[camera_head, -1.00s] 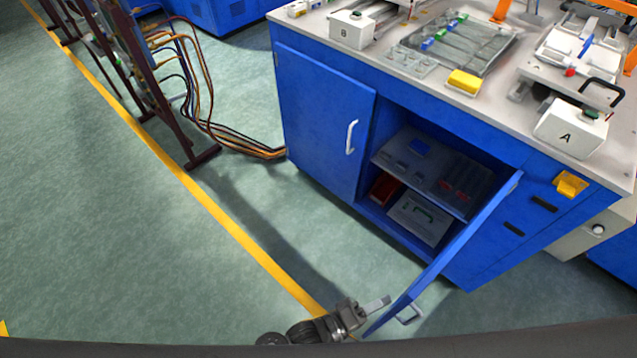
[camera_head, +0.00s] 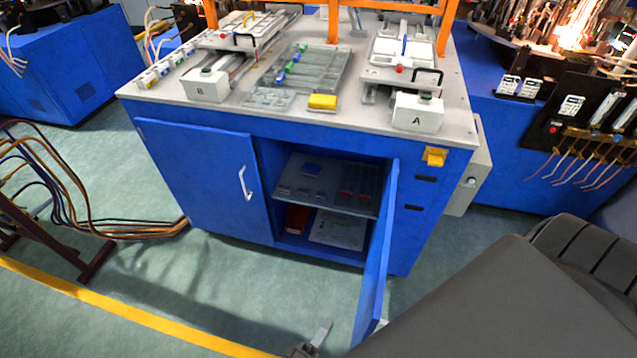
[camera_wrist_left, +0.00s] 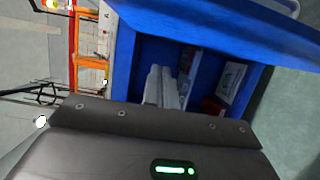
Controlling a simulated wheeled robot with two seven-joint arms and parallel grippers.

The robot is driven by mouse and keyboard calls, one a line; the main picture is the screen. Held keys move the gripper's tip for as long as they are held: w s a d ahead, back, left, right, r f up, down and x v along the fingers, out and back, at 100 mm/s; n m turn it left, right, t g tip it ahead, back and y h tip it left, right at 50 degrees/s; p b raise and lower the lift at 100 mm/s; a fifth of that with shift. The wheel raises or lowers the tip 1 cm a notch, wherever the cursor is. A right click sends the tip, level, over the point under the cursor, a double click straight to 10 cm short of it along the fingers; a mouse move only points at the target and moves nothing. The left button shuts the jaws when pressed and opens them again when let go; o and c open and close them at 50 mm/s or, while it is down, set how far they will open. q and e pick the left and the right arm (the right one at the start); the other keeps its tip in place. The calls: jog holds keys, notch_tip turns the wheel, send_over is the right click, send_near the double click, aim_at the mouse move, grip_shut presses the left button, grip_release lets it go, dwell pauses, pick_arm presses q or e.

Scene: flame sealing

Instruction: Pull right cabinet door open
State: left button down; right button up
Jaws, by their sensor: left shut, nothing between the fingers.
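The right cabinet door (camera_head: 376,262) of the blue workbench stands wide open, swung out toward me, and shows nearly edge-on. A bit of its white handle shows at the lower outer edge, partly hidden. My left gripper (camera_head: 322,330) is at the bottom of the head view, just left of the door's outer edge, apart from it, shut and empty. In the left wrist view the shut fingers (camera_wrist_left: 162,88) point toward the open cabinet. The cabinet interior (camera_head: 330,190) shows a shelf with small parts, a red box and a white case below. My right gripper is not in view.
The closed left door (camera_head: 205,185) has a white handle (camera_head: 245,183). The worktop (camera_head: 290,112) carries white boxes A and B, trays and a yellow block. Cables and a dark frame (camera_head: 90,265) stand at the left. The green floor before the left door is clear.

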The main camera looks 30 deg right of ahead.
pick_arm(q)
jog(key=b+v, duration=0.2)
jog(key=v, duration=0.8)
jog(key=shift+s, duration=0.1)
